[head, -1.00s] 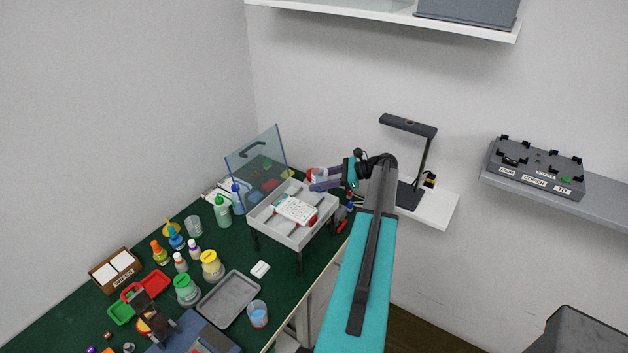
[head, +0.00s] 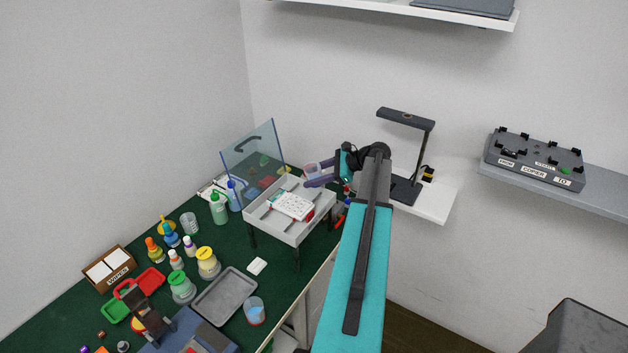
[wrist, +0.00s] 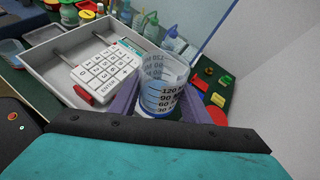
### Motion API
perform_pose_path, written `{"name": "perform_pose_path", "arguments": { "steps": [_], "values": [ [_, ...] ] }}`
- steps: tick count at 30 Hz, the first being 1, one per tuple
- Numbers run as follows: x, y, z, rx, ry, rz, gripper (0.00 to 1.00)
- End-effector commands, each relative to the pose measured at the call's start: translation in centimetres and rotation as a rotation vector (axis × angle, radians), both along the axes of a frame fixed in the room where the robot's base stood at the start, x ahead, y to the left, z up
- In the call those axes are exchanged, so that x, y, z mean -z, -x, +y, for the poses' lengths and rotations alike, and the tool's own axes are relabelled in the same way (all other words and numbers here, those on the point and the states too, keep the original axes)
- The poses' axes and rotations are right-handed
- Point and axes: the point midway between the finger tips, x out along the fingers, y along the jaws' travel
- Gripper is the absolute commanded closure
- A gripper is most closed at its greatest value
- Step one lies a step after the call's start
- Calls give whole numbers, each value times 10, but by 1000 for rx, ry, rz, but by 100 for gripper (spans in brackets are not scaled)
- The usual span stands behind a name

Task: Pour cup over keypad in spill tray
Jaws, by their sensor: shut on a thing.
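My gripper (head: 318,179) has purple fingers shut on a clear measuring cup (wrist: 160,88) with dark graduation marks. The cup also shows in the head view (head: 310,170), beyond the right back part of the spill tray. It looks roughly upright; its contents are hard to make out. The pale grey spill tray (head: 272,229) stands on legs on the green bench. The white keypad (head: 292,206) lies in it, and its number keys show in the wrist view (wrist: 104,70). The cup is to the right of the keypad in the wrist view.
A clear upright panel (head: 250,155) stands behind the tray. Bottles (head: 218,208) stand left of it. A cup of blue liquid (head: 254,311) and a grey tray (head: 224,296) are nearer. A black lamp (head: 408,150) stands at right.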

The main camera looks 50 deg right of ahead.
Motion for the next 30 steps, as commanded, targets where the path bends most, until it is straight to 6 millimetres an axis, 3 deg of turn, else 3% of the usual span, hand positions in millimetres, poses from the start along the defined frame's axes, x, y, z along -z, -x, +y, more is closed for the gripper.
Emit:
{"name": "perform_pose_path", "arguments": {
  "steps": [4, 30],
  "values": [
    [9, -1, 8, -2, 75, 14, 78],
    [8, -3, 16, -1, 124, 32, 78]
  ]
}}
